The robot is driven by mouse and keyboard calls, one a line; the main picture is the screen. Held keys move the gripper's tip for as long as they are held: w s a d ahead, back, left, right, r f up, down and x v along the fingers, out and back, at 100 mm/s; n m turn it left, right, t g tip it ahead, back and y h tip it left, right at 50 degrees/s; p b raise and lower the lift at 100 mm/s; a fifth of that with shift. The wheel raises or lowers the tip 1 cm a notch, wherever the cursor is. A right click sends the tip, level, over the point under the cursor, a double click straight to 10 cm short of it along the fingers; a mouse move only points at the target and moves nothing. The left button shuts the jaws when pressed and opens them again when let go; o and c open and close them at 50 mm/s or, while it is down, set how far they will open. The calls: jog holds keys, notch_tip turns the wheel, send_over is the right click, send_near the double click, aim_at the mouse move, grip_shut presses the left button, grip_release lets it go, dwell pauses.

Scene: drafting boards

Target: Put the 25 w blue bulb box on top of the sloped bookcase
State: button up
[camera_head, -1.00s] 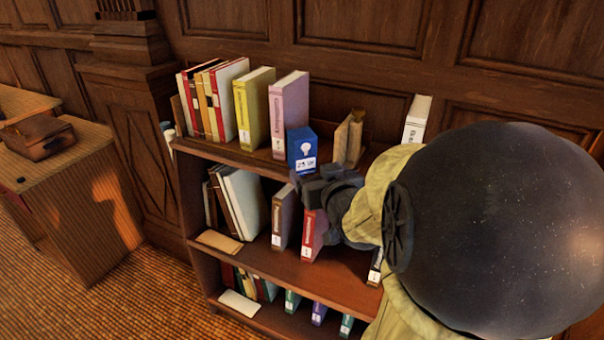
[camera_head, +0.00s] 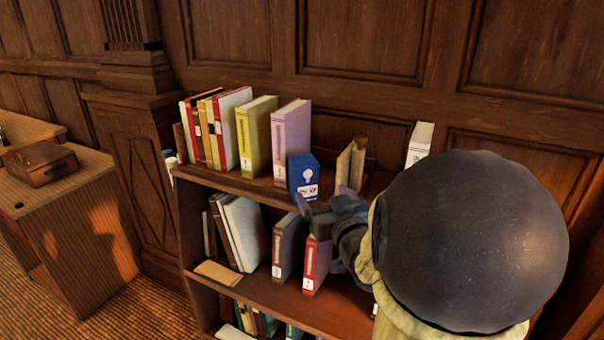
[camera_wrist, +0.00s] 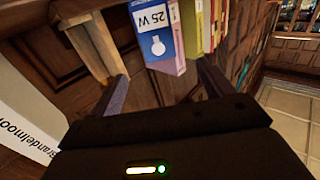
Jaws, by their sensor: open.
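The blue bulb box (camera_head: 303,177) stands upright on the top shelf of the sloped bookcase (camera_head: 240,183), in front of a pink book. It shows a white bulb picture. In the wrist view the box (camera_wrist: 157,36) reads "25 W" and lies ahead, between the lines of my two fingers. My gripper (camera_head: 318,205) is open and empty, just in front of and below the box in the head view. In the wrist view my open gripper (camera_wrist: 165,85) has its fingers apart, with a gap before the box. The box's back is hidden.
A pink book (camera_head: 291,135) and a yellow book (camera_head: 256,135) stand left of the box. Tan bookends or slim books (camera_head: 350,165) stand to its right, then a white book (camera_head: 419,143). Lower shelves hold more books. A desk with a brown case (camera_head: 40,163) is at left.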

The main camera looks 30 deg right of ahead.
aim_at(307, 174)
jog(key=w+p, duration=0.4)
jog(key=shift+w+d+r, duration=0.2)
jog(key=shift+d, duration=0.1)
jog(key=shift+p, duration=0.65)
jog(key=shift+w+p, duration=0.35)
jog(key=shift+p, duration=0.5)
jog(key=shift+a+p, duration=0.1)
jog(key=shift+p, duration=0.75)
jog(key=p, duration=0.5)
jog(key=shift+w, duration=0.2)
jog(key=w, duration=0.3)
jog(key=w+d, duration=0.1)
jog(key=w, duration=0.1)
jog(key=shift+f, duration=0.3)
jog(key=shift+a, duration=0.1)
